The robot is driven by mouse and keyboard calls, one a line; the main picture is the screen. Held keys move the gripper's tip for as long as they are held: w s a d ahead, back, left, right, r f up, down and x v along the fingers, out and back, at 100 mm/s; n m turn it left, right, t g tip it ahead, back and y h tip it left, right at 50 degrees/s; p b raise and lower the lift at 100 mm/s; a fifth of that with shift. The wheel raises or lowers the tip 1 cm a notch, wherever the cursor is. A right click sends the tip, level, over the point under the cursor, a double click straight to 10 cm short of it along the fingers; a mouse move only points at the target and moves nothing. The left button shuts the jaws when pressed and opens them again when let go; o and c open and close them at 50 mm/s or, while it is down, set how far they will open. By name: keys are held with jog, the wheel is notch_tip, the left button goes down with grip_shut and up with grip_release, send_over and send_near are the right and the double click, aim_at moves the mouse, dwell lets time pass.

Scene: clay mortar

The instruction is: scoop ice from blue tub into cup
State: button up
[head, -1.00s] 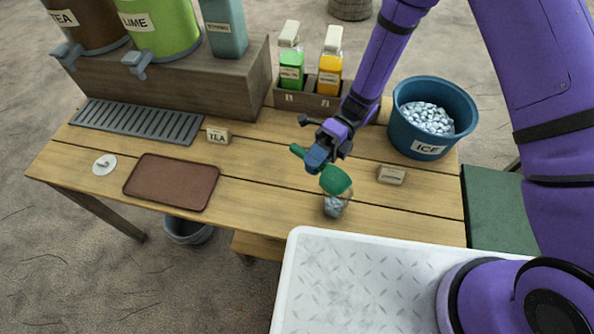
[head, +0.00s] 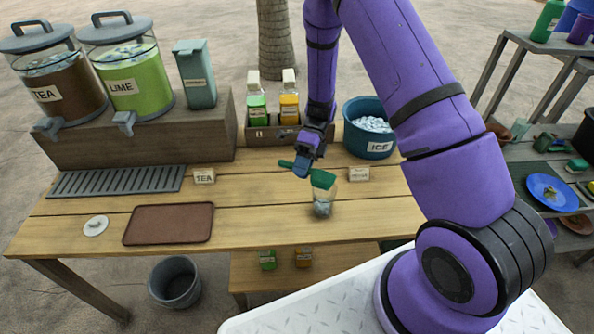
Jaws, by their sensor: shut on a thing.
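My gripper (head: 302,166) is shut on the handle of a green scoop (head: 322,179). The scoop's bowl is over a clear cup (head: 323,205) on the wooden table and covers part of its rim. Whether they touch, and whether ice is in the bowl, I cannot tell. The cup has greyish ice-like contents low inside. The blue tub (head: 369,145), labelled ICE, stands at the table's back right, behind and to the right of the gripper. White ice (head: 372,124) shows inside it.
A brown tray (head: 169,223) and a white lid-like disc (head: 95,225) lie at left. Dispensers (head: 140,85) stand on a raised wooden block behind. A bottle caddy (head: 272,135) is behind the gripper. A small label block (head: 358,174) sits right of the cup.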

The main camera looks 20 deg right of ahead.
jog(key=shift+s+a+t+h, duration=0.2)
jog(key=shift+a+t+h, duration=0.05)
jog(key=shift+t+h, duration=0.55)
jog(key=t+h, duration=0.3)
jog(key=shift+s+a+t+h, duration=0.1)
jog(key=shift+s+t+h, duration=0.05)
jog(key=shift+t+h, duration=0.45)
jog(key=shift+r+t+h, duration=0.9)
jog(key=shift+t+h, duration=0.2)
